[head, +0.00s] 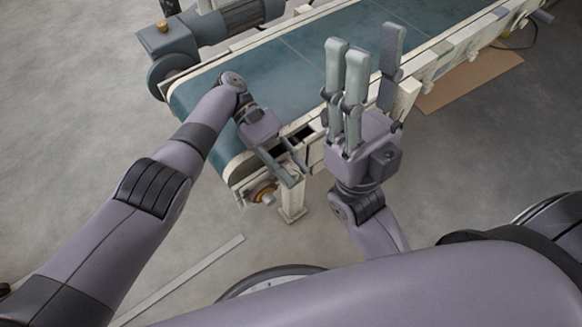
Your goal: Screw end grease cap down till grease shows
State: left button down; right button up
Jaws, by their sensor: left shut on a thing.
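The conveyor's near end carries a bearing with a brass-orange round part (264,194) on its side, below the belt edge. My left gripper (291,174) reaches over the conveyor's near corner, fingers pointing down beside that part. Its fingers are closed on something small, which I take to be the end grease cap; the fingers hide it. I cannot see whether any grease shows. My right gripper (369,48) is raised with its fingers pointing up, spread apart and empty, to the right of the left gripper and in front of the belt.
The green conveyor belt (290,55) runs from the near left to the upper right in a cream frame. A grey motor and gearbox (170,48) with a brass plug stands at its left. A cardboard sheet (470,82) lies on the floor at right. A support leg (291,207) stands under the corner.

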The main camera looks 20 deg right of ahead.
aim_at(292, 169)
pick_arm(q)
jog(key=shift+s+f, duration=0.1)
jog(key=shift+s, duration=0.05)
jog(key=c, duration=1.2)
grip_release()
jog(key=shift+c, duration=0.2)
jog(key=shift+r, duration=0.2)
jog(key=shift+w+r, duration=0.3)
jog(key=shift+r, duration=0.25)
jog(key=r, duration=0.8)
jog(key=shift+s+r, duration=0.25)
jog(key=shift+r, duration=0.05)
